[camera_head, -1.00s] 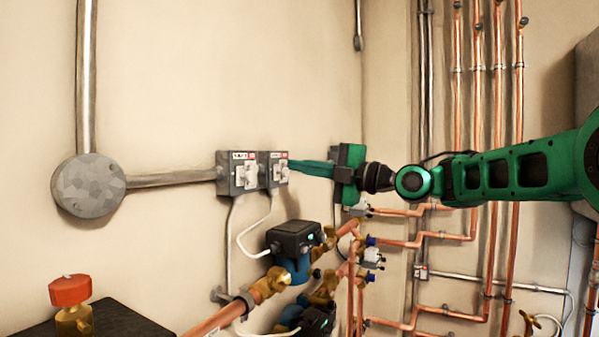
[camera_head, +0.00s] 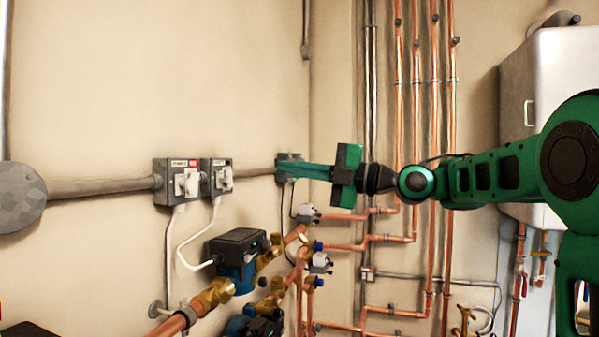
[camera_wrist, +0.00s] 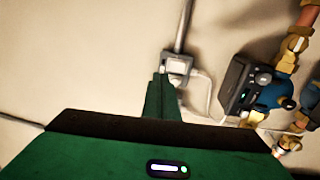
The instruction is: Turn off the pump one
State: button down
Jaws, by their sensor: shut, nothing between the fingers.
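Two grey switch boxes sit side by side on the wall in the head view, a left one (camera_head: 160,184) and a right one (camera_head: 209,178). Each has a white switch or plug on its front and a small red-and-white label, too small to read surely. My green gripper (camera_head: 281,168) is shut and empty, right of both boxes and apart from them in the picture. Its fingers point left and partly cover a smaller grey box (camera_head: 289,157). In the wrist view the shut fingertips (camera_wrist: 160,77) appear just below a grey box (camera_wrist: 177,65); contact cannot be told.
A black-and-blue pump (camera_head: 235,252) hangs below the boxes, with brass fittings (camera_head: 213,295) and copper pipes (camera_head: 400,110) around and to the right. White cables run down from the boxes. A white cabinet (camera_head: 560,85) stands at right. The wall above the boxes is clear.

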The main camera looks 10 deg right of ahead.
jog(key=shift+r+v, duration=0.2)
jog(key=shift+v, duration=0.75)
jog(key=shift+s, duration=0.1)
jog(key=w+d+f+m+h, duration=0.2)
jog(key=d+f+m+h, duration=0.2)
jog(key=f+m+h, duration=0.65)
jog(key=s+d+f+m+g+h, duration=0.1)
jog(key=s+d+f+m, duration=0.25)
jog(key=f, duration=0.35)
jog(key=s+d+f+m+g+h, duration=0.1)
jog(key=s+d+f+m, duration=0.15)
jog(key=d+f, duration=0.4)
jog(key=s+d+f+m+g+h, duration=0.1)
jog(key=s+d+f+m+g, duration=0.2)
jog(key=s+f+m, duration=0.3)
jog(key=s+d+f+m+g+h, duration=0.1)
jog(key=s+d+f+m+g, duration=0.2)
jog(key=s, duration=1.1)
jog(key=s+d+f+m+g+h, duration=0.1)
jog(key=s+d+f+m, duration=0.3)
jog(key=s+f+m, duration=0.6)
jog(key=shift+s+g, duration=0.6)
jog(key=shift+g, duration=0.3)
